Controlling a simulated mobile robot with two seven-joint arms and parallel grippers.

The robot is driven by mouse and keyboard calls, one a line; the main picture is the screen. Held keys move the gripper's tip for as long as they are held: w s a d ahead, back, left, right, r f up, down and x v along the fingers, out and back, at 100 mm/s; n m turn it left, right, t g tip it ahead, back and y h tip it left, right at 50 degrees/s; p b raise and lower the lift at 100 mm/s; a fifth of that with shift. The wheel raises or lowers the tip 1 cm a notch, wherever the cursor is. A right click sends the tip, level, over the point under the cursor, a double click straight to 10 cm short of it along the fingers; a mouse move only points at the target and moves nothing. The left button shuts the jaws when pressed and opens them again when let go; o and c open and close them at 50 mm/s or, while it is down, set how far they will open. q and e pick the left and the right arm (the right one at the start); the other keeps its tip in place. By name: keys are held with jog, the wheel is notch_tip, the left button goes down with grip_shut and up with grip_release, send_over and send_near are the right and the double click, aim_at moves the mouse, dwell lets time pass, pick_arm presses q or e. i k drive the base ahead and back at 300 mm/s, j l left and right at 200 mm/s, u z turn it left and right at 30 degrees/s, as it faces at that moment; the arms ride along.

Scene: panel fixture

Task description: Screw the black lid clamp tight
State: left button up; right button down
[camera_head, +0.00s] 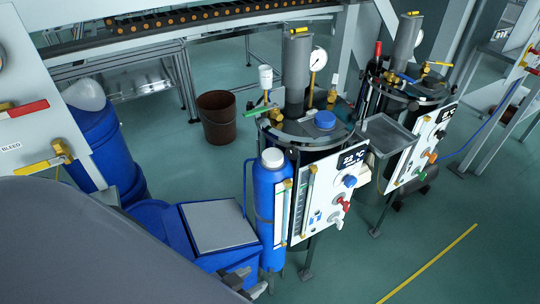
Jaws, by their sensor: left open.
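The nearer vessel has a round metal lid (297,130) carrying a blue cap, a tall grey cylinder and a gauge. Small dark fittings sit around its rim, but I cannot tell for certain which is the black lid clamp. The farther vessel has a similar lid (410,94) with dark fittings. My left gripper (254,283) is at the bottom edge, open, low in front of the blue container and well apart from both lids. Nothing shows between its fingers. My right gripper is not in view.
A blue cylinder (271,210) and a white control panel (322,204) stand at the nearer vessel's front. A grey-topped blue container (217,226) is left of them. A metal tray (388,137) sits between the vessels. A brown bin (219,118) stands behind. Floor at lower right is clear.

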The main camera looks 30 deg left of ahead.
aim_at(292, 153)
jog(key=i+u, duration=0.1)
jog(key=u, duration=2.4)
jog(key=l, duration=0.4)
jog(key=k+l, duration=0.15)
jog(key=l, duration=0.2)
jog(key=i+u, duration=0.05)
